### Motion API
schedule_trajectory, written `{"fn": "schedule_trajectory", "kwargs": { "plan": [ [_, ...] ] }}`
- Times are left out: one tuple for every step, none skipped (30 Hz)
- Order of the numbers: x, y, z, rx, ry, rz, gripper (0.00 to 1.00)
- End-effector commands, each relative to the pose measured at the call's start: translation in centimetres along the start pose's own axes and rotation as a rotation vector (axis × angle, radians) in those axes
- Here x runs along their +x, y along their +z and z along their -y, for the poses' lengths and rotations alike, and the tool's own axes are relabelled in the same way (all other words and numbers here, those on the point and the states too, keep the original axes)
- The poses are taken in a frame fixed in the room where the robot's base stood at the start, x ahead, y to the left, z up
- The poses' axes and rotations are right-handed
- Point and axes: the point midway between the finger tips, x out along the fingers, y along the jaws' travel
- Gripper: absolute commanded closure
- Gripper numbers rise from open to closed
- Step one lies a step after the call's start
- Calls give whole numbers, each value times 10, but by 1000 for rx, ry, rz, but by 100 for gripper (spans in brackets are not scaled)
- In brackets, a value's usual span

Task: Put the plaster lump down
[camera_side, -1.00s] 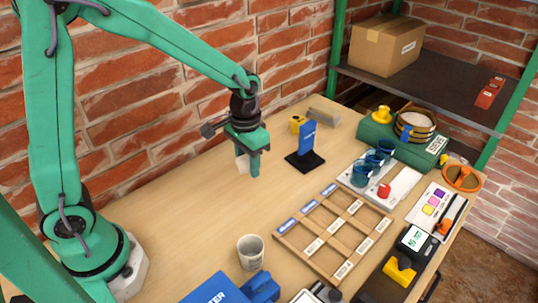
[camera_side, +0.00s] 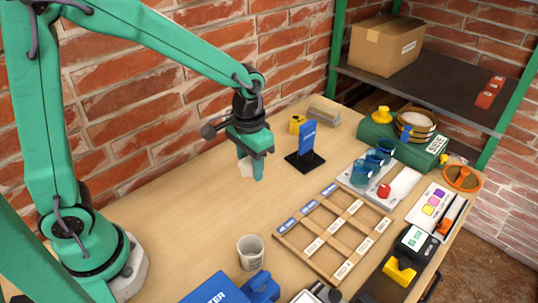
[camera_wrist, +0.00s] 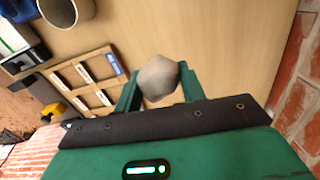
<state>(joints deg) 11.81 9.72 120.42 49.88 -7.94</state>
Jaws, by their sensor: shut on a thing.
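The plaster lump is a pale, faceted grey-white piece. In the wrist view the lump (camera_wrist: 158,78) sits between the two green fingers of my gripper (camera_wrist: 160,85), which is shut on it. In the side view the lump (camera_side: 246,168) shows as a small white shape partly hidden by the near finger. My gripper (camera_side: 251,170) points down, low over the bare wooden table (camera_side: 190,205). I cannot tell whether the lump touches the table.
A wooden divided tray (camera_side: 283,238) with labels lies to the right of my gripper. A blue sign on a black base (camera_side: 305,161) stands close by on the right. A pale cup (camera_side: 250,252) stands in front. The brick wall is behind.

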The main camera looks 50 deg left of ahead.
Motion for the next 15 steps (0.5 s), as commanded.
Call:
{"fn": "schedule_trajectory", "kwargs": {
  "plan": [
    [0,1,-2,1,0,-1,85],
    [0,2,-3,1,0,-1,85],
    [-1,4,-5,1,0,-1,85],
    [-1,5,-7,1,0,-1,85],
    [-1,8,-9,0,0,0,85],
    [-1,11,-13,-2,0,0,85],
    [-2,14,-16,-3,0,-1,85],
    [-2,17,-20,-4,0,-1,85],
    [-3,22,-24,-6,0,-1,85],
    [-3,26,-29,-9,0,-1,85],
    [-4,31,-33,-10,0,-1,85],
    [-4,37,-39,-13,0,-1,85],
    [-4,42,-43,-17,0,-1,85],
    [-4,48,-48,-18,1,-2,85],
    [-4,56,-53,-23,0,-1,85]
  ]
}}
